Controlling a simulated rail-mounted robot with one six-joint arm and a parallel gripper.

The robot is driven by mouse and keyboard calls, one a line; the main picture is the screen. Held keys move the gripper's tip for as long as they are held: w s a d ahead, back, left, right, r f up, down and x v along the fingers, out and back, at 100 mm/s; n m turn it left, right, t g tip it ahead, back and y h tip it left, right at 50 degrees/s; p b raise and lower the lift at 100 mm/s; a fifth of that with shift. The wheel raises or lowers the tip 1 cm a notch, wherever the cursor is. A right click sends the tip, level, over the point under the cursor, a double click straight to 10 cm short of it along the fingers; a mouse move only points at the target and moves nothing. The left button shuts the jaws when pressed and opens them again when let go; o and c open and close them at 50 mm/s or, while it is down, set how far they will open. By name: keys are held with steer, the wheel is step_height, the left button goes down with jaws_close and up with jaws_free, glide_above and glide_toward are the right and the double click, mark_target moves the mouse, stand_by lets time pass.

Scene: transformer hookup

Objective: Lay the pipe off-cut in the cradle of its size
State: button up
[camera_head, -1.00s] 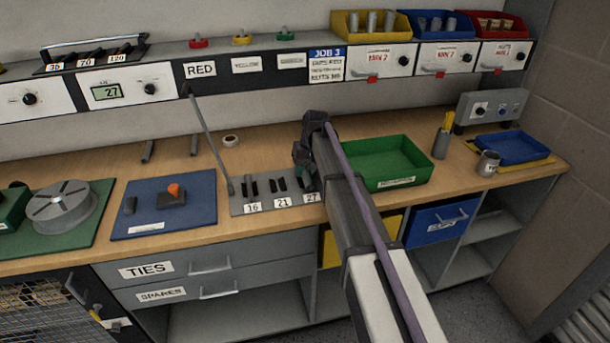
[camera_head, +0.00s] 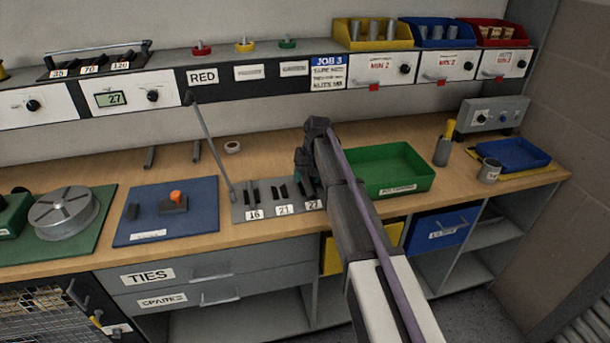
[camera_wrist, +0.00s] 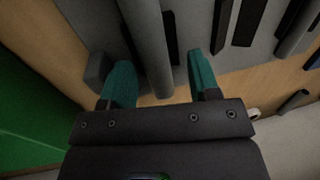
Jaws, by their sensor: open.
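The grey pipe off-cut (camera_wrist: 150,50) shows in the wrist view, running lengthwise between the two teal fingers of my gripper (camera_wrist: 158,70). The fingers are open, one on each side of the pipe, with gaps visible. The pipe lies along the cradle marked 27, with one black cradle bar (camera_wrist: 171,36) just right of it. The other bar is largely hidden, and I cannot tell how fully the pipe is seated. In the head view my gripper (camera_head: 304,165) is over the right end of the grey cradle plate (camera_head: 268,208), and hides the pipe. Cradles 16 and 21 look empty.
A green tray (camera_head: 405,184) stands close right of my gripper. A thin slanted stalk (camera_head: 212,140) rises at the plate's left end. A blue mat (camera_head: 190,225) lies further left. Two dark rods (camera_head: 196,151) and a tape roll (camera_head: 232,147) lie behind on the bench.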

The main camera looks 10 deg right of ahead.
step_height(320, 180, up, 12)
steer(key=d+f+p, duration=0.1)
steer(key=d+p, duration=0.1)
steer(key=p, duration=0.8)
steer(key=s+a+h, duration=0.2)
steer(key=s, duration=3.1)
steer(key=shift+b, duration=0.3)
